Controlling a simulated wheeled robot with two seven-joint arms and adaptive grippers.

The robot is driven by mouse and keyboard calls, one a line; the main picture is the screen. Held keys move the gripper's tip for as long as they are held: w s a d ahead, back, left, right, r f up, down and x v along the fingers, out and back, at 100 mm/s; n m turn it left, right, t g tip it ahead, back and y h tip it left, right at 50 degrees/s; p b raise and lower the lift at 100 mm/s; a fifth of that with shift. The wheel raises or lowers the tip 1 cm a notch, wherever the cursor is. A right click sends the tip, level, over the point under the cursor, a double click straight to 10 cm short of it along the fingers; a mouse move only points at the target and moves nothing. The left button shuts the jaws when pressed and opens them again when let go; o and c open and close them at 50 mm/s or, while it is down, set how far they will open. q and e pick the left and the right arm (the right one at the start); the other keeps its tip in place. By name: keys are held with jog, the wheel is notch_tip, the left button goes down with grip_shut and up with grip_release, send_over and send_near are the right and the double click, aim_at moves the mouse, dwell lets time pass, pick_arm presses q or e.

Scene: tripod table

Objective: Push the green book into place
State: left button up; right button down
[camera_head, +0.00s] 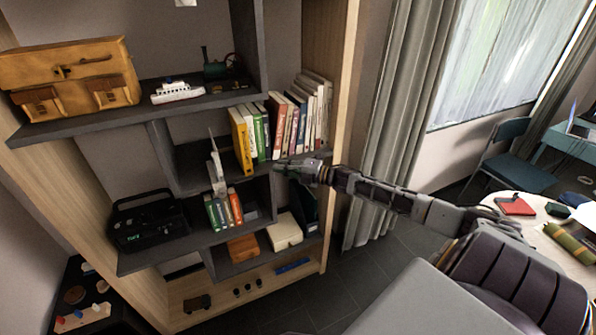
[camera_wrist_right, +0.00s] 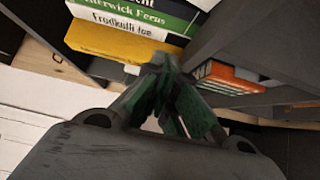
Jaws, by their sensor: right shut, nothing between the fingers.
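A green book (camera_head: 260,132) stands upright in the row on the upper right shelf, next to a white book and a yellow book (camera_head: 241,141). In the right wrist view its spine (camera_wrist_right: 160,12) shows at the top edge, beside the white book (camera_wrist_right: 120,22) and the yellow book (camera_wrist_right: 115,41). My right gripper (camera_head: 280,166) is shut and empty, just below the row, near the shelf's front edge. Its fingers (camera_wrist_right: 160,72) point toward the shelf; contact cannot be told. My left gripper is not in view.
Other books (camera_head: 307,110) fill the row to the right. A lower compartment holds green and orange books (camera_head: 223,210). A black radio (camera_head: 148,222), a tan bag (camera_head: 70,75) and a white toy ship (camera_head: 177,92) stand on the left shelves. A round table (camera_head: 533,215) is at the right.

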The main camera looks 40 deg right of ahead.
jog(key=v, duration=0.6)
dwell(0.7)
jog(key=shift+m, duration=0.3)
dwell(0.6)
